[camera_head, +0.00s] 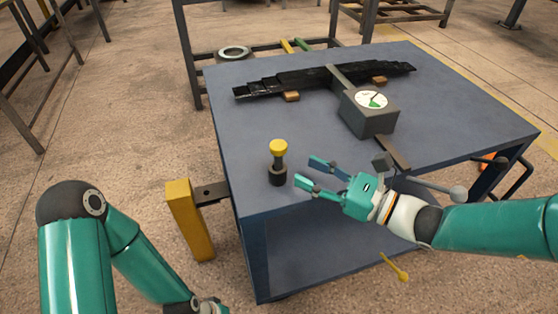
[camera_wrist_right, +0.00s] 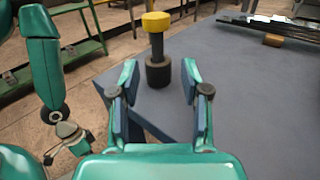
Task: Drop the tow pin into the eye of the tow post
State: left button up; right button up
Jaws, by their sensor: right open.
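The tow pin (camera_head: 278,150) has a yellow head and a dark shaft. It stands upright in a black holder (camera_head: 277,176) near the table's left front corner, and shows in the right wrist view (camera_wrist_right: 156,40). My right gripper (camera_head: 306,170) is open and empty, just right of the pin. In the right wrist view the pin appears between the two fingers (camera_wrist_right: 159,75), beyond their tips. The yellow tow post (camera_head: 190,222) stands left of the table, with a dark bracket (camera_head: 210,191) bearing a small hole. My left gripper (camera_wrist_right: 68,140) is low at the left, too small to judge.
The blue-grey table (camera_head: 455,105) carries a dark leaf spring stack (camera_head: 300,80) on wooden blocks and a grey box with a dial (camera_head: 370,110). A yellow pin-like object (camera_head: 395,268) shows below the table's front. The tabletop around the pin is clear.

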aim_at(279, 159)
jog(key=shift+b+x, duration=0.7)
jog(key=shift+x, duration=3.2)
jog(key=shift+s, duration=0.15)
grip_shut()
